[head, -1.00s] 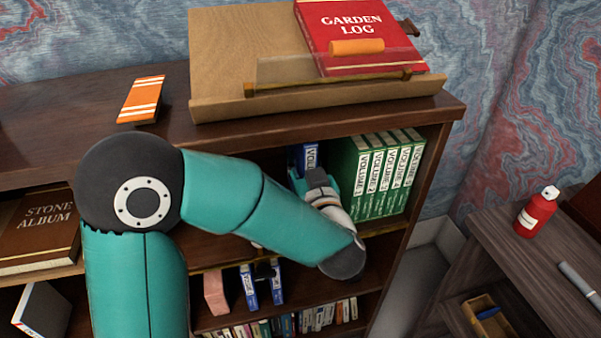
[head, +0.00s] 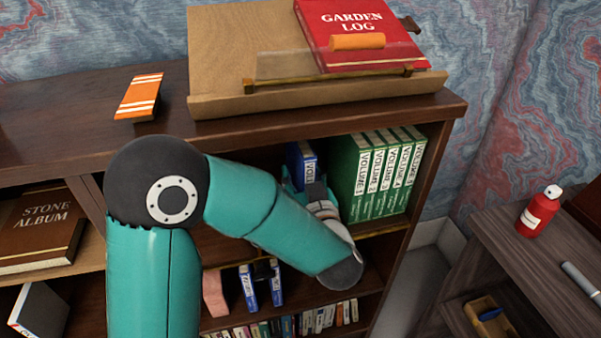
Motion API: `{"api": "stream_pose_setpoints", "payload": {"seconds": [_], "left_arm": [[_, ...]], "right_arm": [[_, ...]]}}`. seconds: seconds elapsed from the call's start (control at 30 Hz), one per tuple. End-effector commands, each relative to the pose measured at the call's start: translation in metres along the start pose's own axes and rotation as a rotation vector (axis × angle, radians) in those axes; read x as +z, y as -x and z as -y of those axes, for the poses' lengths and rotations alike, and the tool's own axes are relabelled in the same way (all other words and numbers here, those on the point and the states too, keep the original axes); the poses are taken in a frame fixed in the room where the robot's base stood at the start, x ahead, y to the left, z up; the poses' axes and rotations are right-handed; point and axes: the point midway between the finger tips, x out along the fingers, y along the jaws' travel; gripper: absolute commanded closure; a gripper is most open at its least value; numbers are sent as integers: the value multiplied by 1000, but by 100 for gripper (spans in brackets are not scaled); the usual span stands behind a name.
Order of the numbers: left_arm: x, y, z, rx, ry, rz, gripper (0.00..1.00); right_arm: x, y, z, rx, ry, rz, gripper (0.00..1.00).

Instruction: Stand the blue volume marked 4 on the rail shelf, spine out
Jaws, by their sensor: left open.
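A blue volume (head: 301,161) with a white spine label stands upright on the rail shelf (head: 385,228), left of several green volumes (head: 379,175). Its lower part and its number are hidden behind my gripper. My left gripper (head: 305,186) is open, right in front of this blue volume's lower part; I cannot tell whether it touches. Two more blue volumes stand on the shelf below, one (head: 248,287) beside the other (head: 275,281). Their numbers are too small to read. My right gripper is not in view.
A pink block (head: 214,293) stands left of the lower blue volumes, above a row of small books (head: 320,318). The cabinet top holds a slanted stand (head: 225,60) with a red Garden Log (head: 350,30) and an orange striped book (head: 140,97).

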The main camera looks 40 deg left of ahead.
Motion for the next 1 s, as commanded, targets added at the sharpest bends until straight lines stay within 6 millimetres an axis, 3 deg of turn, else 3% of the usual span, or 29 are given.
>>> {"api": "stream_pose_setpoints", "payload": {"seconds": [0.27,0.7,1.0], "left_arm": [[-1,11,-1,5,0,1,48],[-2,94,-1,6,-2,-2,48],[-2,120,0,-1,-1,-1,48]], "right_arm": [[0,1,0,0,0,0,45],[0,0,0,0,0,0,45],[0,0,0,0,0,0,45]]}}
